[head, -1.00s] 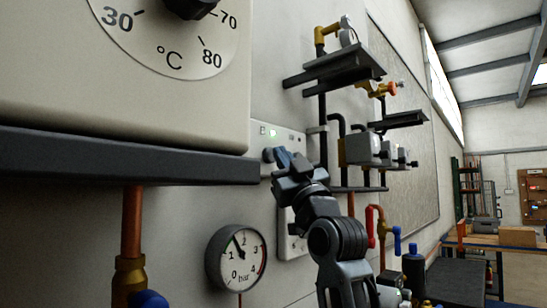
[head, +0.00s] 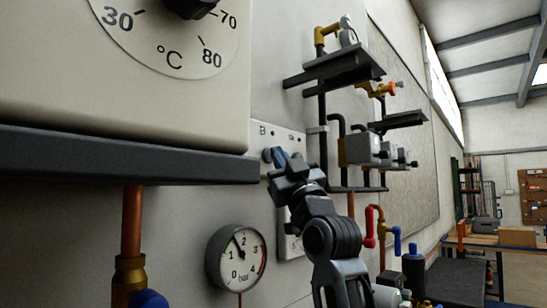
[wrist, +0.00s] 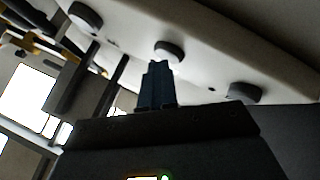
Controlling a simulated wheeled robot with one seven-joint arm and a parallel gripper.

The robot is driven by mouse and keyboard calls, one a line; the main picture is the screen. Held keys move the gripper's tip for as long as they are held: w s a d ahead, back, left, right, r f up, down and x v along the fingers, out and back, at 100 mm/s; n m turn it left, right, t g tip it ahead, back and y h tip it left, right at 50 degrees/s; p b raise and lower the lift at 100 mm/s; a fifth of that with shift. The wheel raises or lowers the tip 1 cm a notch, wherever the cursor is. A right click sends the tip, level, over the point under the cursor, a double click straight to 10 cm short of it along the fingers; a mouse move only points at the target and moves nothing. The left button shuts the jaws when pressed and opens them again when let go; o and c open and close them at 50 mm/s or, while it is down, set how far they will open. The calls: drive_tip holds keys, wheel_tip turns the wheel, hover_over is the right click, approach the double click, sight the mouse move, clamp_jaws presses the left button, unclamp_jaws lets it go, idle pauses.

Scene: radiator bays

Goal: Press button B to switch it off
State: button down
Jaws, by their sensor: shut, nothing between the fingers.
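A round grey button (head: 267,155) sits under the letter, partly hidden by my gripper (head: 279,156). In the wrist view the panel (wrist: 225,45) carries three round buttons. My gripper's shut fingertips (wrist: 157,66) are at the middle button (wrist: 168,48), overlapping its lower edge. I cannot tell whether they touch it. The other panel labels are hidden or too small to read.
A large thermostat box (head: 120,110) and dark shelf edge (head: 120,167) stand close at left. Black pipes and brackets (head: 340,65) project at right. A red valve handle (head: 370,228) is at lower right.

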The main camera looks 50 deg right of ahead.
drive_tip(key=shift+s, duration=0.45)
drive_tip(key=s, duration=0.6)
drive_tip(key=shift+d, duration=0.1)
idle(0.4)
idle(0.8)
